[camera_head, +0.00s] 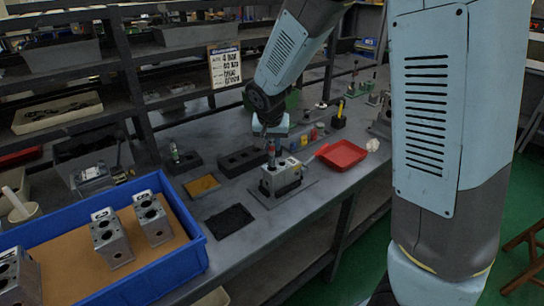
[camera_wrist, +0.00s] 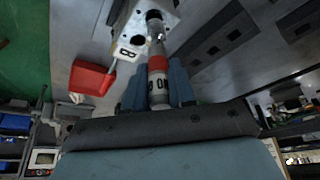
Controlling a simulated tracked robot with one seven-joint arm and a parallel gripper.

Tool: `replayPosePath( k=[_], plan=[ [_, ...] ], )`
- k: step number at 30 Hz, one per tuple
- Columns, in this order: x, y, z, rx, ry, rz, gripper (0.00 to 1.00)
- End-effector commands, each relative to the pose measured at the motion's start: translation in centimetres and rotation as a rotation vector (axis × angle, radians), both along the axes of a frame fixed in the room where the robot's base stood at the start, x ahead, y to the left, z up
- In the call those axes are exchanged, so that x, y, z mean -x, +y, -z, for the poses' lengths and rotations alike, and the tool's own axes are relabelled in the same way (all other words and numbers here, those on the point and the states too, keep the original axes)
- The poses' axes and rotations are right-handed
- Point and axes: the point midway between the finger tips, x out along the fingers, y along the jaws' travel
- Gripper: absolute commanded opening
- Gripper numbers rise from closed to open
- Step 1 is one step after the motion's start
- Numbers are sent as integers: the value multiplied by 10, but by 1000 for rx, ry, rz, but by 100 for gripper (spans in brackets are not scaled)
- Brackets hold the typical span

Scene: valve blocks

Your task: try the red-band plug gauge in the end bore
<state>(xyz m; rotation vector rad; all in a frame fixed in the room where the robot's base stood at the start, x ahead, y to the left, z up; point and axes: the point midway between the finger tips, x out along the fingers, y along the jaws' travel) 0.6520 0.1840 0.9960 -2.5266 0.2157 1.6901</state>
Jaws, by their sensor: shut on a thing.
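The plug gauge (camera_wrist: 158,85), a grey rod with a red band and dark lettering, is gripped between my gripper's (camera_wrist: 160,92) two blue-grey fingers. In the head view my gripper (camera_head: 272,136) is above the valve block (camera_head: 282,180), and the gauge (camera_head: 271,150) points down at the block's top. The grey block stands on a flat plate on the bench. In the wrist view the gauge's far end overlaps the block (camera_wrist: 122,22), beside a dark open bore (camera_wrist: 139,40). I cannot tell whether the tip is inside a bore or just above it.
A red tray (camera_head: 342,154) is right of the block. A dark slotted rack (camera_head: 243,161) stands behind it. A black mat (camera_head: 229,221) and an orange-brown pad (camera_head: 202,186) lie to the left. A blue bin (camera_head: 190,262) with several valve blocks is at front left.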

Motion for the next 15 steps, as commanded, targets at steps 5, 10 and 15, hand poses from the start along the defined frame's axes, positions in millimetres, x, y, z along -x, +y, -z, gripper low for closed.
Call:
replayPosePath(
  k=[5,10,15],
  plan=[
    [0,0,0,0,0,0,0],
    [0,0,1,0,0,0,0],
    [0,0,3,0,0,0,0]
  ],
)
